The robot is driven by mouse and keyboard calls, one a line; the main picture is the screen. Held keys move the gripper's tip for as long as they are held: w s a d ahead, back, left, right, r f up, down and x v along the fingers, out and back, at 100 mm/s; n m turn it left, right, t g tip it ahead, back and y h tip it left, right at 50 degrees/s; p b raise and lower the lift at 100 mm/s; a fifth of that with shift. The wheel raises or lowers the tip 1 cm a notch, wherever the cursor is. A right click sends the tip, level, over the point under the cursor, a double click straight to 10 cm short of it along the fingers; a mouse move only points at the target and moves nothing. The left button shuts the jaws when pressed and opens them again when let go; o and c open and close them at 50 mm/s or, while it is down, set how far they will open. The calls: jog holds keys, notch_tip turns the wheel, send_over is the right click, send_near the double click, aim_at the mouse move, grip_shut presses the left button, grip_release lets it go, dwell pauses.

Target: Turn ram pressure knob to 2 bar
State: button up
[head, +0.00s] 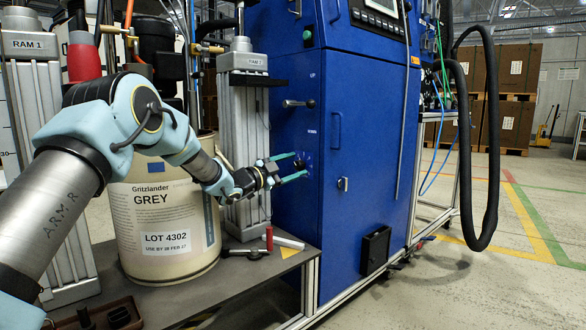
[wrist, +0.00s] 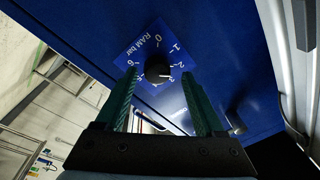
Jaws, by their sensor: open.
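The ram pressure knob (wrist: 157,69) is a small round black knob on a blue square dial plate marked "RAM bar" (wrist: 140,52), with numbers around it. Its pale mark points right, seemingly between 2 and 3; it is too small to read exactly. In the head view the knob (head: 300,163) is a dark spot on the blue cabinet's side. My gripper (head: 292,167) is open, its teal fingers reaching toward the knob. In the wrist view the fingers (wrist: 163,82) stand on either side of the knob, with a gap visible on both sides.
The blue cabinet (head: 365,150) has a lever handle (head: 298,103) above the knob and a latch (head: 343,184) to its right. Small tools (head: 245,253) lie on the bench below.

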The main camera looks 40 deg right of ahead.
notch_tip(320, 180, up, 9)
jog(key=p, duration=0.3)
jog(key=shift+r, duration=0.2)
dwell(0.3)
